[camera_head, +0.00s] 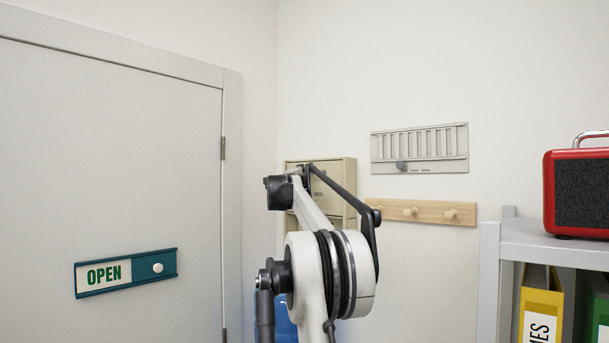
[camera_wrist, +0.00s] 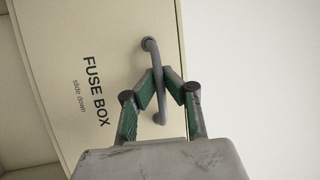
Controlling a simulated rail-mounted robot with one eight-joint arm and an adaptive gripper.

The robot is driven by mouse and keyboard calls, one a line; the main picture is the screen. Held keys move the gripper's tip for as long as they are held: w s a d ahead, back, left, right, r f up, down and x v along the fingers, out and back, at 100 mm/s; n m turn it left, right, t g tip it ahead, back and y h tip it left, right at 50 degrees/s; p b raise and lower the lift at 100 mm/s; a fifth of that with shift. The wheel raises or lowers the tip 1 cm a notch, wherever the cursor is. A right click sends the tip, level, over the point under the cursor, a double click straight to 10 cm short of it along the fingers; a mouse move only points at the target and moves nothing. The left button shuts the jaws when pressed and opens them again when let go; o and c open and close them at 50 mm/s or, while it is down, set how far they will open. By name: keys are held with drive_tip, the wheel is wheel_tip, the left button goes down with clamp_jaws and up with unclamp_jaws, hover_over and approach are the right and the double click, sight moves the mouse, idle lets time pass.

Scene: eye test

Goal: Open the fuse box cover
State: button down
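The fuse box cover (camera_wrist: 100,50) is a cream panel marked "FUSE BOX" and "slide down" in the wrist view. A grey bar handle (camera_wrist: 150,47) is fixed near its edge. My gripper (camera_wrist: 160,74) has both fingers angled inward, one on each side of the handle, and appears closed on its middle. Any small gap there is hard to make out. In the head view, the cream fuse box (camera_head: 340,167) hangs on the wall behind my arm. My arm hides much of its front, and the handle and fingertips cannot be made out there.
A grey door (camera_head: 110,180) with a green OPEN sign (camera_head: 125,272) is at left. A slatted vent (camera_head: 440,165) and a wooden peg rail (camera_head: 430,213) are right of the box. At right, a grey shelf (camera_head: 530,240) holds a red radio (camera_head: 575,155) above binders (camera_head: 541,305).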

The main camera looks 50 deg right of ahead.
wheel_tip(320, 180, down, 17)
drive_tip(key=b, duration=0.7)
drive_tip(key=shift+b, duration=0.3)
drive_tip(key=shift+r, duration=0.1)
drive_tip(key=c, duration=1.8)
unclamp_jaws()
drive_tip(key=shift+a, duration=0.1)
drive_tip(key=v, duration=1.1)
drive_tip(key=shift+s+a, duration=0.2)
drive_tip(key=shift+a, duration=0.15)
